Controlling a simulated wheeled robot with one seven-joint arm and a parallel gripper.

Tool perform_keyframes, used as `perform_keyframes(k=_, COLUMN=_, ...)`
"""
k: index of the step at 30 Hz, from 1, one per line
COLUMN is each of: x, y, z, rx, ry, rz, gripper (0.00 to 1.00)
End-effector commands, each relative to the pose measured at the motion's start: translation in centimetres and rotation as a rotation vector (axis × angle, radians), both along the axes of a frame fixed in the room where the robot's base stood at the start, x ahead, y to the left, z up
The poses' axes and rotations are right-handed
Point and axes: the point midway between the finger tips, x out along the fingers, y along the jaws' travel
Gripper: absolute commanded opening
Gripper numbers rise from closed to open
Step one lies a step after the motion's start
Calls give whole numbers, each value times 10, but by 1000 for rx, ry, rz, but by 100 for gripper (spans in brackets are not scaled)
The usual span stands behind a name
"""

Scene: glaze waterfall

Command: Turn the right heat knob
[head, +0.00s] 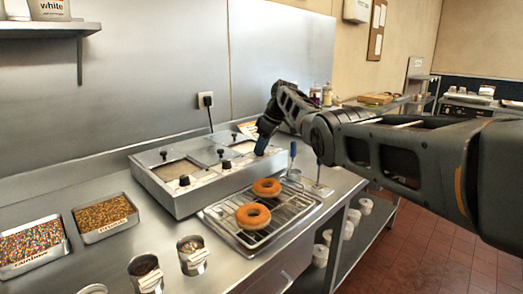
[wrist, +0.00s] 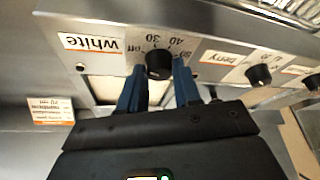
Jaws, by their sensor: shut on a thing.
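The right heat knob (wrist: 159,66) is black and round, on the sloped metal front of the warmer (head: 160,197). In the wrist view, turned upside down, it sits beside a "white" label and a dial marked off, 30 and 40. My gripper (wrist: 158,74) has its blue fingers on either side of this knob, shut on it. In the head view my gripper (head: 262,147) reaches down to the right end of the warmer and hides the knob. The middle knob (head: 226,164), marked berry in the wrist view (wrist: 258,75), and the left knob (head: 184,181) stand clear.
A wire rack tray (head: 213,220) with two doughnuts (head: 253,216) lies in front of the warmer. Blue-handled tools (head: 293,152) stand right of it. Sprinkle trays (head: 105,217) and metal cups (head: 191,255) are at the left. My arm crosses the right side.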

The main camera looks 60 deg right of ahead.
Motion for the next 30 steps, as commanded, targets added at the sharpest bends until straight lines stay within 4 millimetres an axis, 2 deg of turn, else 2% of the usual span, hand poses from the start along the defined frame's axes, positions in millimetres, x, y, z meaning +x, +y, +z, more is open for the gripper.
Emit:
perform_keyframes(k=14, x=0, y=0, z=-2, rx=1, ry=2, rz=12, gripper=2)
perform_keyframes(k=15, x=0, y=0, z=-2, rx=1, ry=2, rz=12, gripper=36)
perform_keyframes(k=21, x=0, y=0, z=-1, rx=0, ry=2, rz=11, gripper=56)
perform_keyframes(k=30, x=-1, y=0, z=2, rx=0, ry=1, rz=11, gripper=56)
